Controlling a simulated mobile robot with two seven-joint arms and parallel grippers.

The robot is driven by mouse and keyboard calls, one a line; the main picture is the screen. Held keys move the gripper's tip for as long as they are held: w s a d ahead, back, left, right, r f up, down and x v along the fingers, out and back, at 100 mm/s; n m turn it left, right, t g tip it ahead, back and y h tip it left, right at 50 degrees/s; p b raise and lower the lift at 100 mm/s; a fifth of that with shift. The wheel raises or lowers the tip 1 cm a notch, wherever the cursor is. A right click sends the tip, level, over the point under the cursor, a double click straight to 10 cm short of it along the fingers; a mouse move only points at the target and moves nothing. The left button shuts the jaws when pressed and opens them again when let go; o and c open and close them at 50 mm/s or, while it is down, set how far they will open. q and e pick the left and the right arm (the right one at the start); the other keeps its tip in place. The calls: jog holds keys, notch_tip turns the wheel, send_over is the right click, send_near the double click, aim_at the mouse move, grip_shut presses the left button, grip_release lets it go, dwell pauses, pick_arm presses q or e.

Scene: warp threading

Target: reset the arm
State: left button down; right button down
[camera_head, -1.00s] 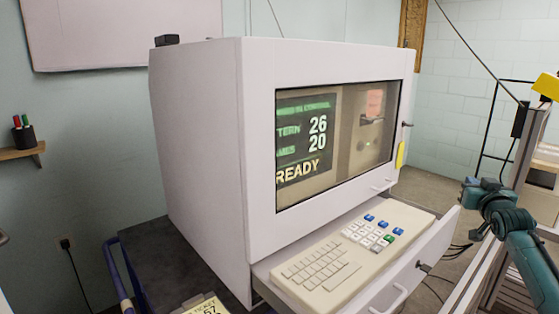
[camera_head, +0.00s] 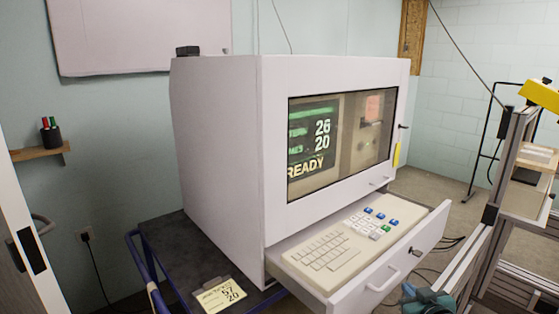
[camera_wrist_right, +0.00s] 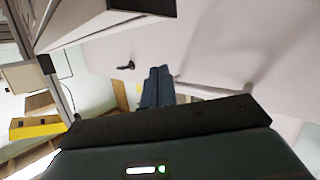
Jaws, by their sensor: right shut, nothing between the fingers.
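My right gripper shows in the right wrist view (camera_wrist_right: 157,88) with its two dark fingers together and nothing between them. In the head view only a teal part of my right arm (camera_head: 428,299) shows at the bottom edge, in front of the open drawer. The pale drawer front also fills much of the right wrist view; I cannot tell how near the fingers are to it. My left gripper is out of view.
A white cabinet (camera_head: 218,150) with a screen reading READY stands on a dark cart (camera_head: 165,240). Its drawer (camera_head: 385,276) is pulled out, holding a keyboard (camera_head: 345,240). A ticket (camera_head: 220,295) lies on the cart. A metal frame (camera_head: 490,220) stands at the right.

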jog(key=s+a+f+g+y+p, duration=0.1)
jog(key=s+a+f, duration=0.1)
jog(key=s+a, duration=0.4)
jog(key=s+a+f+g+y+p, duration=0.1)
jog(key=s+a, duration=0.5)
jog(key=s, duration=0.8)
jog(key=s+a+f+n+g+y+p, duration=0.1)
jog(key=s+a, duration=0.4)
jog(key=s, duration=0.5)
notch_tip(320, 180, down, 2)
jog(key=shift+s+a+f+g+p, duration=0.1)
jog(key=shift+s+a+g+p, duration=0.15)
jog(key=shift+a+g+p, duration=0.2)
